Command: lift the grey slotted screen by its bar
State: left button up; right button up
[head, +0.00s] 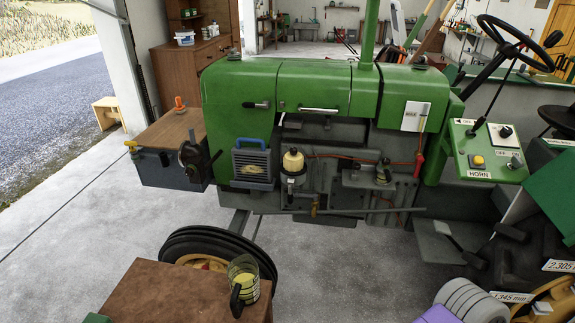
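The grey slotted screen (253,170) sits upright against the side of the green tractor (240,100), left of the middle in the head view. Its bar (249,142) is blue and runs along the top of the screen like a handle. Horizontal slots cross its face, and something pale yellow shows at its lower middle. Nothing touches the bar. Neither of my grippers is in view.
A yellow-capped filter (293,162) and pipes are close right of the screen. A dark box (165,165) juts out to its left. A brown table (180,292) with a glass jug (246,274) stands in front, below the screen. A labelled green panel (487,150) is at right.

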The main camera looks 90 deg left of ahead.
aim_at(254, 164)
jog(key=i, duration=0.75)
jog(key=u, duration=2.55)
jog(key=i, duration=1.7)
jog(key=u, duration=0.55)
